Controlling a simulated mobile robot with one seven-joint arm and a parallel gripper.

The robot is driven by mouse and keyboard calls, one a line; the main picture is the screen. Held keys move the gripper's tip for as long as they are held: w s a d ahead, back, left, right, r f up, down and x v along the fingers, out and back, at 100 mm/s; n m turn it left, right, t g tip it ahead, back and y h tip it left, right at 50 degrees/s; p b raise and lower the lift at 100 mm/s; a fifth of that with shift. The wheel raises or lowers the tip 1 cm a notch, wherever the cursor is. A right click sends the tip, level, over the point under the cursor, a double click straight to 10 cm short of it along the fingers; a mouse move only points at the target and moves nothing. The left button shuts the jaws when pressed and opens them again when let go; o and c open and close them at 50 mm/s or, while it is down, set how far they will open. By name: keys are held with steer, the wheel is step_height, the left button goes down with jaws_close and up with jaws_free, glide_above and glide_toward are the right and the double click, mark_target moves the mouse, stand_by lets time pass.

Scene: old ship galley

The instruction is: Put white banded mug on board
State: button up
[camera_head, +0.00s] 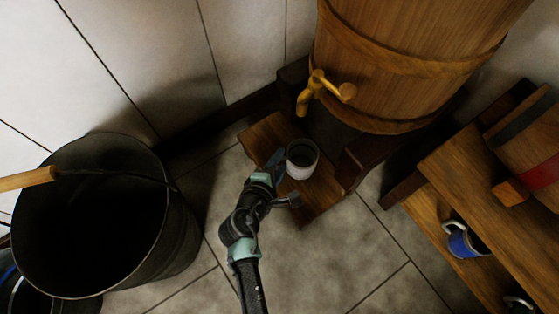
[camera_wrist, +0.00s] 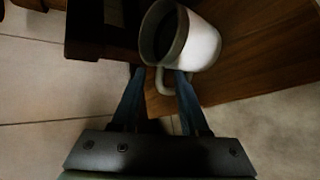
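The white mug (camera_head: 301,170) has a grey band at its rim and a dark inside. It appears to stand upright on the wooden board (camera_head: 318,205), below the barrel's tap. In the wrist view the mug (camera_wrist: 202,45) is at the top, over the board (camera_wrist: 265,60), with its handle (camera_wrist: 164,84) towards me. My gripper (camera_head: 277,158) is at the mug's left side. Its blue fingers (camera_wrist: 160,74) are apart, with the handle between their tips; the handle lies closer to the right finger. No firm grip on it shows.
A wooden barrel (camera_head: 410,55) with a brass tap (camera_head: 322,90) stands just behind the mug. A large dark bucket (camera_head: 100,225) is at left. Wooden shelves (camera_head: 470,185) at right hold a blue mug (camera_head: 462,242). Tiled floor is clear in front.

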steer(key=shift+r, duration=0.1)
steer(key=shift+s+r+p, duration=0.2)
steer(key=shift+r+p, duration=0.05)
steer(key=shift+p, duration=0.1)
steer(key=p+v, duration=0.6)
steer(key=v, duration=0.5)
steer(key=w+r+m+t+y, duration=0.15)
steer(key=w+r+m, duration=0.25)
steer(key=w+r, duration=0.45)
steer(key=w+r+m+t, duration=0.25)
steer(key=w+r, duration=0.25)
steer(key=r, duration=0.6)
steer(key=w+r+m+t, duration=0.1)
steer(key=w+r+m, duration=0.1)
steer(key=r, duration=0.7)
steer(key=w+r+m+t, duration=0.2)
steer(key=r+m, duration=0.1)
steer(key=r, duration=0.5)
steer(key=s+d+r+m+t+y, duration=0.1)
steer(key=s+r+m+t, duration=0.1)
steer(key=r, duration=0.9)
steer(key=s+d+r+m+t, duration=0.2)
steer(key=s+r+t, duration=0.2)
steer(key=s+r, duration=0.3)
steer(key=s+d+r+m+t+y, duration=0.1)
steer(key=s+r, duration=0.4)
steer(key=r, duration=1.1)
steer(key=shift+d+r+m+t+y, duration=0.2)
steer(key=shift+m+t+y, duration=0.25)
steer(key=shift+t, duration=0.75)
